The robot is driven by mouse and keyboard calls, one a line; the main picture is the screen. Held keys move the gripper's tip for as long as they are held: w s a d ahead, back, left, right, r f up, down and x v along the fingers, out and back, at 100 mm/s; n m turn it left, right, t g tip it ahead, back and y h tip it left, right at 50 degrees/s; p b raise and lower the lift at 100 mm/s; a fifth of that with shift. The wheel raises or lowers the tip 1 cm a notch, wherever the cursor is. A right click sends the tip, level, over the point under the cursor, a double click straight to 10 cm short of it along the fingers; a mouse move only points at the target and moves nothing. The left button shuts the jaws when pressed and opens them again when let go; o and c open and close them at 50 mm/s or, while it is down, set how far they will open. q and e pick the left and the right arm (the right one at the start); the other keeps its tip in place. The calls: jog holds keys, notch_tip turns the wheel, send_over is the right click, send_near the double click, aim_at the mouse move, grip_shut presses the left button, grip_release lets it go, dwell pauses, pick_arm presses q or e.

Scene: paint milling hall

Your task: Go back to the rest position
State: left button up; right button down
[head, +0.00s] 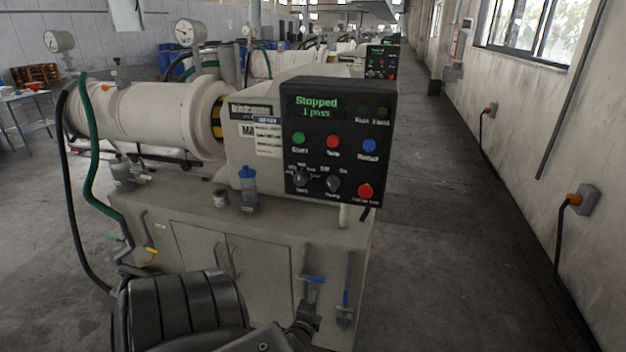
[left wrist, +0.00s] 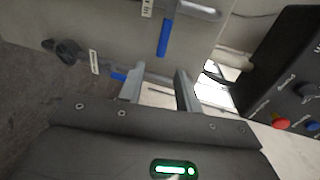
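My left arm comes in along the bottom of the head view, with the dark left gripper (head: 304,318) low in front of the machine's cabinet (head: 235,255). In the left wrist view the gripper's two grey fingers (left wrist: 160,88) stand apart with nothing held between them. A blue-handled valve (left wrist: 164,38) shows beyond the fingers, apart from them as far as I can tell. My right gripper is in neither view.
The mill (head: 150,115) stands on the cabinet. Its black control panel (head: 338,140) reads "Stopped, 1 pass". A blue-capped bottle (head: 249,190) and a small can (head: 221,198) stand on the ledge. Hoses (head: 88,170) hang left. The aisle (head: 450,220) at right is clear.

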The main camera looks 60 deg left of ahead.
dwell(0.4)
pick_arm(q)
jog(key=s+d+f+n+g+h, duration=0.2)
jog(key=s+d+f, duration=0.1)
jog(key=f, duration=0.4)
jog(key=s+d+f+n+g+h, duration=0.15)
jog(key=s+f, duration=0.25)
jog(key=f, duration=0.4)
jog(key=s+d+f+n+g+h, duration=0.1)
jog(key=s+d+f+h, duration=0.15)
jog(key=f, duration=0.45)
jog(key=s+d+f+n+g+h, duration=0.1)
jog(key=s+d+f+g, duration=0.1)
jog(key=s+d+f, duration=0.2)
jog(key=s+d+f+n+g+h, duration=0.1)
jog(key=s+d+f, duration=0.3)
jog(key=s+d, duration=0.5)
jog(key=s+d+f+n+g+h, duration=0.1)
jog(key=s+d+f+g+h, duration=0.1)
jog(key=s+d, duration=0.5)
notch_tip(320, 180, down, 3)
jog(key=s+g, duration=0.1)
jog(key=s, duration=0.1)
jog(key=shift+s+d+r+h, duration=0.15)
jog(key=shift+s+d+h, duration=0.15)
